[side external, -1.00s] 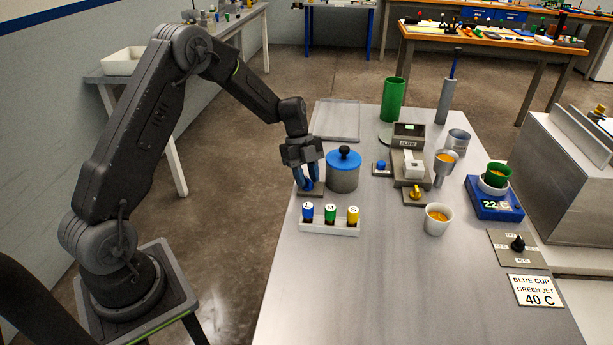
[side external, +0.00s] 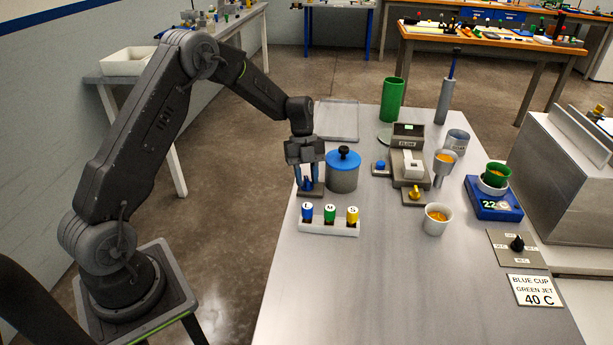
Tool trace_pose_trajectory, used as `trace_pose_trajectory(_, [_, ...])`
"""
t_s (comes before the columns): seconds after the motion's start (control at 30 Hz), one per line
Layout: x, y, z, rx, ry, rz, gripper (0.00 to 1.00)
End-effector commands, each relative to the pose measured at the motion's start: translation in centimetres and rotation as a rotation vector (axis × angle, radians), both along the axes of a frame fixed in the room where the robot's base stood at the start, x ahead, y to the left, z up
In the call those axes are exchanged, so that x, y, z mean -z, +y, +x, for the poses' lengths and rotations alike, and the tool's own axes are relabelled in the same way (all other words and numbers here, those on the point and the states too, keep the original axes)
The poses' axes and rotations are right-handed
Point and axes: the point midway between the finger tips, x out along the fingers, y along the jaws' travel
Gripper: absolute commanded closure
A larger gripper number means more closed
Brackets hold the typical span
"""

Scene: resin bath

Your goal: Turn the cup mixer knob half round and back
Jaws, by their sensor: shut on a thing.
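A blue knob (side external: 308,183) stands on a small brown-grey base plate (side external: 313,191) near the table's left edge. My gripper (side external: 308,179) points down over it, shut on the blue knob with one finger at each side. The fingers hide part of the knob. Just right of it stands a grey pot (side external: 343,181) with a blue lid (side external: 343,159) and a black ball on top. I cannot tell from this view whether the pot and the knob are joined.
A white rack (side external: 329,226) of blue, green and yellow bottles stands close in front. A clear tray (side external: 338,120) lies behind. A blue button (side external: 380,167), a dispenser (side external: 408,168) and a white cup (side external: 437,219) stand to the right. The table's front middle is clear.

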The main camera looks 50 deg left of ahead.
Motion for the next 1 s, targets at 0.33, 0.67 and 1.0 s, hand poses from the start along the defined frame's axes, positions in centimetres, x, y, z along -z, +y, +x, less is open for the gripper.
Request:
trace_pose_trajectory(0.33, [0.1, 0.0, -0.1, -0.001, 0.002, 0.001, 0.63])
trace_pose_trajectory(0.67, [-3.2, 1.3, 0.7, -0.004, -0.004, 0.003, 0.63])
trace_pose_trajectory(1.0, [-10.0, 3.9, 1.8, -0.003, -0.001, 0.002, 0.63])
